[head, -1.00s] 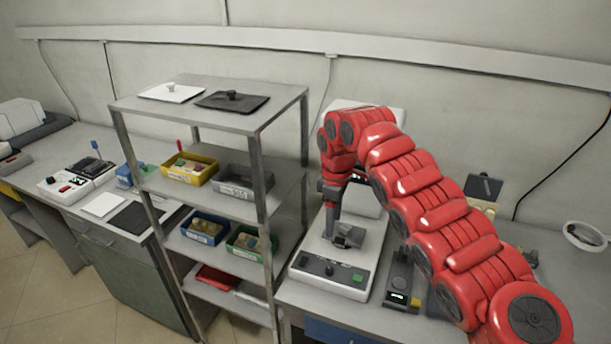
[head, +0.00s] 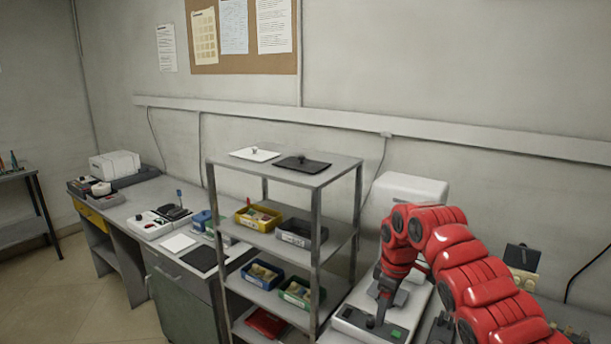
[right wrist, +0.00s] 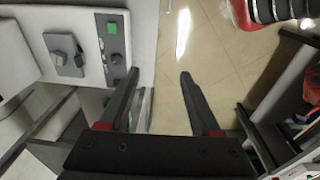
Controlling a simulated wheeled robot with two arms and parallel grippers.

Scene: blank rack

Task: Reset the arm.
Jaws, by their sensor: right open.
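My right arm (head: 468,265) is red and comes in from the right, bent over the white bench machine. Its dark gripper (head: 377,312) hangs downward near the machine's front control panel in the head view. In the right wrist view the two fingers of the gripper (right wrist: 160,75) are apart with nothing between them, and floor shows behind the gap. The machine's panel with a green button (right wrist: 112,28) lies left of the fingers there, with a grey block (right wrist: 66,52) on the machine beside it. My left gripper is not in view.
A metal shelf rack (head: 338,172) stands left of the arm, holding a yellow bin (head: 256,226), a blue bin (head: 262,285) and lidded plates on top. A side bench (head: 135,207) with instruments runs further left. Tiled floor (right wrist: 215,60) is open beyond the machine's edge.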

